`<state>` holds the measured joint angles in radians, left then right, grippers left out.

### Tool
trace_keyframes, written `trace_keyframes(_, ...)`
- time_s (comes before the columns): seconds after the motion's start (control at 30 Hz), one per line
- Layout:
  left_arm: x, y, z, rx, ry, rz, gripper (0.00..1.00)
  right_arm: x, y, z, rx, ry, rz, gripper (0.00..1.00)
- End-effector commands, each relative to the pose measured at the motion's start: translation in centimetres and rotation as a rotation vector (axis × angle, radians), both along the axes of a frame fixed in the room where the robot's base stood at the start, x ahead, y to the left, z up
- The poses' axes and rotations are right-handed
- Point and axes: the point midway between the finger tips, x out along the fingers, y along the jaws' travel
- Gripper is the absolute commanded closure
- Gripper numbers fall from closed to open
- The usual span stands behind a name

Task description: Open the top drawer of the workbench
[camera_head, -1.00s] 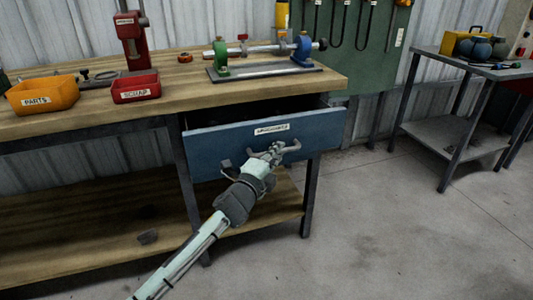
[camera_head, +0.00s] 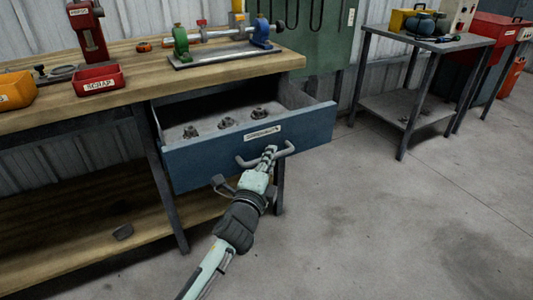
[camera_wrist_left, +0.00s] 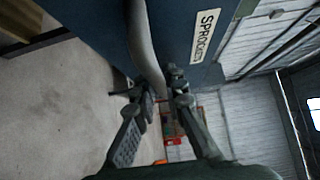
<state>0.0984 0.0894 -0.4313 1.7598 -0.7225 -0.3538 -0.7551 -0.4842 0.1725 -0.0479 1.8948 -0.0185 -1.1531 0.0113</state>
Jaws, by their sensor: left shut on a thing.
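The blue top drawer (camera_head: 195,163) of the wooden workbench (camera_head: 130,88) stands well out from the bench in the head view. Several small metal parts (camera_head: 228,122) lie inside it. Its grey bar handle (camera_head: 286,151) runs along the front, below a white label. My left gripper (camera_head: 270,152) is shut on the handle. In the left wrist view the handle (camera_wrist_left: 146,45) passes between the two fingers (camera_wrist_left: 160,92), beside the label reading SPROCKETS (camera_wrist_left: 205,35). My right gripper is in neither view.
A red SCRAP bin (camera_head: 98,80), an orange bin (camera_head: 15,90) and a shaft on two stands (camera_head: 225,45) sit on the benchtop. A side table (camera_head: 430,42) stands at the right. The floor before the drawer is clear.

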Motion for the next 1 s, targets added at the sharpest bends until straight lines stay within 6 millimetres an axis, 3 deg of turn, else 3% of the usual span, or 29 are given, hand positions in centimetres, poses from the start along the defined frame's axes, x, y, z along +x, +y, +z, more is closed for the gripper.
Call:
trace_keyframes(0.27,0.0,0.1,0.0,0.000,0.001,0.002,1.00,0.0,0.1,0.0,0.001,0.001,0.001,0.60)
trace_keyframes(0.3,0.0,0.1,0.0,0.000,0.001,0.001,0.85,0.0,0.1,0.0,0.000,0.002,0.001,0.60)
trace_keyframes(0.47,0.0,0.0,0.0,0.000,0.001,0.001,0.67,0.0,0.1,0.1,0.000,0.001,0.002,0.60)
trace_keyframes(0.77,-0.2,0.0,0.0,0.000,0.001,0.000,0.67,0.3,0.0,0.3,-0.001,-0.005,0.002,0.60)
trace_keyframes(1.0,-3.4,0.6,-0.2,-0.001,0.003,-0.001,0.67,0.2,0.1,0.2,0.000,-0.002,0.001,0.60)
